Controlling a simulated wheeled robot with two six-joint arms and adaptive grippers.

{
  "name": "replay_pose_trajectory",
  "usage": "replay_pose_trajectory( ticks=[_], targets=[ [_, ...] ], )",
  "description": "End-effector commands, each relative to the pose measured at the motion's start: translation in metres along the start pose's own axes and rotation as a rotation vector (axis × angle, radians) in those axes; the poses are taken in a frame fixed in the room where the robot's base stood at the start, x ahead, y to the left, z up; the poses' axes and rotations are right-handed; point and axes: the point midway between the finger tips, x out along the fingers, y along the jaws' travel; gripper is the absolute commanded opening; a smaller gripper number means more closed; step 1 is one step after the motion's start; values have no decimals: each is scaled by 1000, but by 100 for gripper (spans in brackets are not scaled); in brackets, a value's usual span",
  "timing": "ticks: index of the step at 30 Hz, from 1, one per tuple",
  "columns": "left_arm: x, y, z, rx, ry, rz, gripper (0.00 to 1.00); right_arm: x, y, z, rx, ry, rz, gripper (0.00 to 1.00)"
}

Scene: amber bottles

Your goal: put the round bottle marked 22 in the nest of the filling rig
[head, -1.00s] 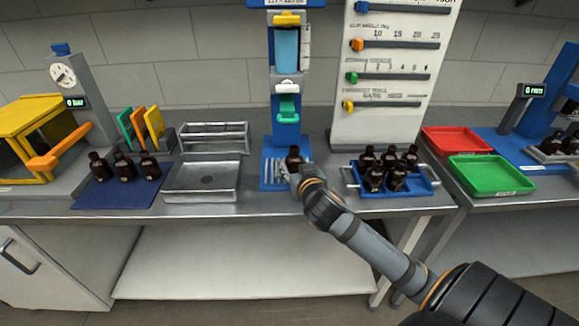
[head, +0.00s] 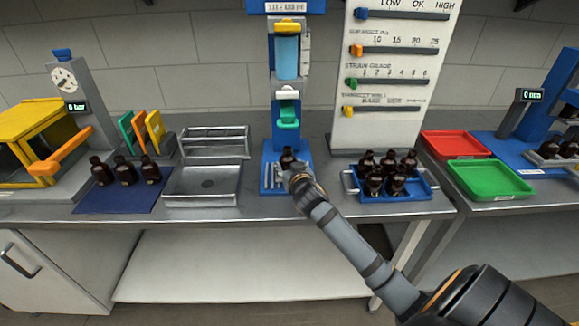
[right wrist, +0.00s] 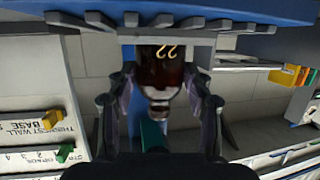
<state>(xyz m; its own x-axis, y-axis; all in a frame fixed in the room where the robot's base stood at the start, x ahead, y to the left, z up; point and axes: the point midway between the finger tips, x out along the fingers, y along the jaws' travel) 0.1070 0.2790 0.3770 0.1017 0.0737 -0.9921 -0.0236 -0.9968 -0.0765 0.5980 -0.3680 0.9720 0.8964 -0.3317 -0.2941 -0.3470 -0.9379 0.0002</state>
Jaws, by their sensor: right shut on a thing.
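The round amber bottle marked 22 (head: 287,156) is upright over the base of the filling rig. In the right wrist view the bottle (right wrist: 160,68) appears upside down with a yellow 22 on it. My right gripper (head: 289,173) is shut on it, one finger on each side. The filling rig (head: 267,120) is a blue column with a blue, slatted base (head: 271,184). In the right wrist view the slatted base (right wrist: 100,18) is close to the bottle's bottom end. I cannot tell whether they touch; the nest itself is mostly hidden. My left gripper is not in view.
A blue tray of several amber bottles (head: 425,190) stands just right of the rig. A metal tray (head: 203,190) is to its left, then a dark blue mat (head: 112,202) with 3 bottles. Red (head: 456,145) and green (head: 490,180) trays lie on the right.

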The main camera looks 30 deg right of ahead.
Motion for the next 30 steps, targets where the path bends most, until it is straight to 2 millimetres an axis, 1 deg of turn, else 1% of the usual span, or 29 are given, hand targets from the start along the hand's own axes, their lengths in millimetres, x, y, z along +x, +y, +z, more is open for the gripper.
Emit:
replay_pose_trajectory(
  ticks=[3,4,9,17,20,23,30],
  targets=[
    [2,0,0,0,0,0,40,1,0,3,0,0,0,17],
    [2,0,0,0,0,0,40,1,0,3,0,-1,0,52],
    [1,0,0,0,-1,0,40,1,0,2,0,0,0,74],
    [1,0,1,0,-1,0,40,0,0,2,0,0,0,74],
    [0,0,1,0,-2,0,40,-3,0,-1,-1,1,-1,74],
    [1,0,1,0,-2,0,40,-19,0,1,-3,0,-1,74],
    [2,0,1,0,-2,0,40,-79,0,0,-6,0,-1,74]
  ],
)
